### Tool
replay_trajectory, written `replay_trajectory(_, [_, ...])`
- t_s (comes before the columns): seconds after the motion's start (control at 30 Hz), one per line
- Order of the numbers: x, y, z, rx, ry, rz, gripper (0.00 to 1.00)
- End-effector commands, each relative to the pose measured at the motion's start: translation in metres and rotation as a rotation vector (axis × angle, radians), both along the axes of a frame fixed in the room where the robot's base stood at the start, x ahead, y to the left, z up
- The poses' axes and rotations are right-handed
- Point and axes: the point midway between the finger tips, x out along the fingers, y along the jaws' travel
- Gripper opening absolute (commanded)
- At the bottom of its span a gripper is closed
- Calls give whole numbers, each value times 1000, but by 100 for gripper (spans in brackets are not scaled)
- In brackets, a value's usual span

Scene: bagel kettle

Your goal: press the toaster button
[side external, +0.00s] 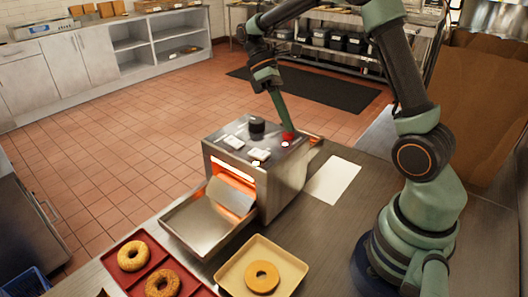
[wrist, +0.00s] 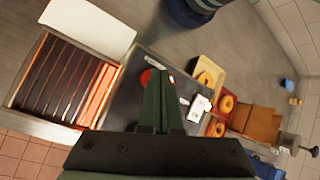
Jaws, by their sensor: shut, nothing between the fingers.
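The steel toaster (side external: 283,182) stands on the counter with its front opening glowing orange. Its top carries a red button (side external: 289,136), a black knob (side external: 257,126) and white labels. My gripper (side external: 286,126) is shut and empty, pointing down with its tips at the red button. In the wrist view the green fingers (wrist: 160,74) are together, and the red button (wrist: 146,77) shows at their left side, partly hidden by them. I cannot tell whether the tips touch the button. A small lit red spot (wrist: 172,79) shows just right of the fingers.
A sloping metal tray (side external: 205,223) extends from the toaster front. A tan tray (side external: 293,273) with a bagel (side external: 262,277) and a red tray (side external: 113,268) with bagels stand in front. A white sheet (side external: 334,180) lies right of the toaster. The toaster's glowing slatted rack (wrist: 62,85) shows at left in the wrist view.

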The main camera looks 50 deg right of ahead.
Motion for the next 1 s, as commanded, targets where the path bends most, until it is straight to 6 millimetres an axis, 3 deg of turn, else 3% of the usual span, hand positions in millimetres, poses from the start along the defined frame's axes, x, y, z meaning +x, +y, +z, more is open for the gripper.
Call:
replay_trajectory(0.47, [0, 2, -7, -3, 0, 2, 0])
replay_trajectory(1.0, [0, 2, 2, -3, 0, 2, 0])
